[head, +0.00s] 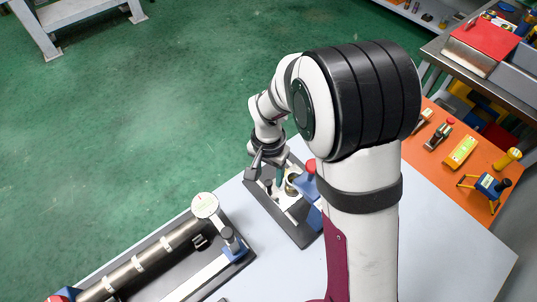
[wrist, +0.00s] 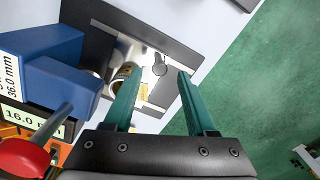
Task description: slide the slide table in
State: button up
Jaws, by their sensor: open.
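A pale metal plate, which looks like the slide table (head: 296,211), sits on a dark base (head: 298,236) under my gripper; part of it shows in the wrist view (wrist: 157,92). A round grey knob on a short stem (wrist: 160,69) stands at the plate. A brass-coloured cylinder (head: 292,183) is beside it, partly behind a finger in the wrist view. My gripper (head: 267,178) is open and empty, with green fingers. In the wrist view my gripper (wrist: 161,71) has the knob between its fingertips in the picture; I cannot tell the height gap. My arm hides the fixture's right side.
A blue block labelled 36.0 mm (wrist: 40,75) and a red knob (wrist: 22,158) stand close to my fingers. A second fixture with a long pipe (head: 150,257) lies at the lower left. An orange mat with tools (head: 450,130) is at the right. Pale table is free at lower right.

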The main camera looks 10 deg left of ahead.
aim_at(269, 182)
notch_tip(269, 182, up, 12)
jog(key=shift+f, duration=0.15)
jog(key=shift+m, duration=0.7)
notch_tip(269, 182, down, 15)
jog(key=shift+r, duration=0.15)
grip_shut()
dwell(1.0)
